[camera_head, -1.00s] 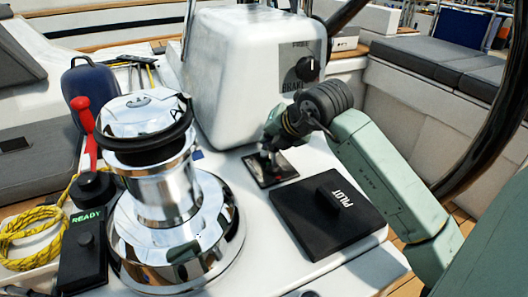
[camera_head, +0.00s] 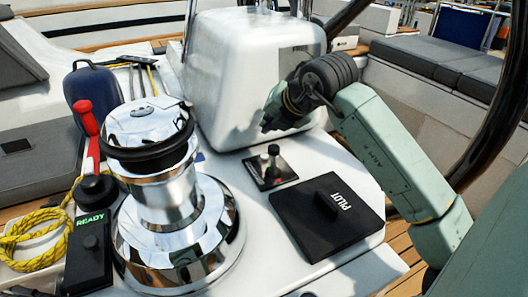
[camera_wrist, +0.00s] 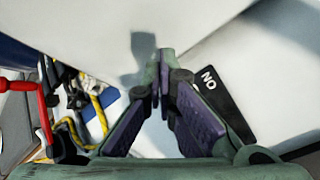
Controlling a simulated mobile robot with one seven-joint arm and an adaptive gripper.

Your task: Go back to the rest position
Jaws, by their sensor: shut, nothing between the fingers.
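My gripper (camera_head: 268,122) is in front of the white pedestal box (camera_head: 230,65) in the head view, raised above the deck. In the wrist view its fingers (camera_wrist: 160,78) meet at the tips with nothing between them. The wrist view shows part of a black plate (camera_wrist: 225,105) lettered "NO" just right of the fingers.
Left of the panel stands a chrome winch (camera_head: 165,195). A red handle (camera_head: 88,125), yellow rope (camera_head: 35,228) and a black box with a lit "READY" display (camera_head: 88,255) are farther left. A black "PILOT" plate (camera_head: 300,235) lies right of the winch, under my arm.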

